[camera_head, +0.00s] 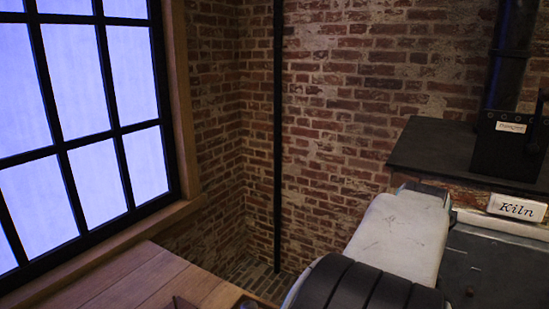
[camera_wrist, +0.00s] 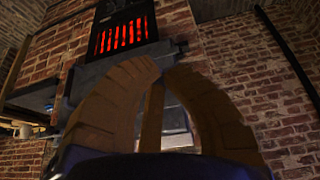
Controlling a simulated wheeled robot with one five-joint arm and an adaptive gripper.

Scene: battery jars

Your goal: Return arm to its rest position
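My arm (camera_head: 402,235), pale with a dark ribbed section, reaches from the bottom edge toward the kiln side in the head view. My gripper is out of sight there. In the wrist view, the two brown curved fingers of my gripper (camera_wrist: 163,73) arch inward, and their tips come together. Nothing is held between them; the space below the tips shows only background. No jar or battery can be made out in either view.
A dark-topped unit with a "Kiln" sign (camera_head: 518,207) stands at the right, close to my arm. A black labelled box (camera_head: 508,148) sits on it. A wooden surface (camera_head: 130,279) lies under the window (camera_head: 75,110). A glowing red grate (camera_wrist: 122,36) shows above the fingers.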

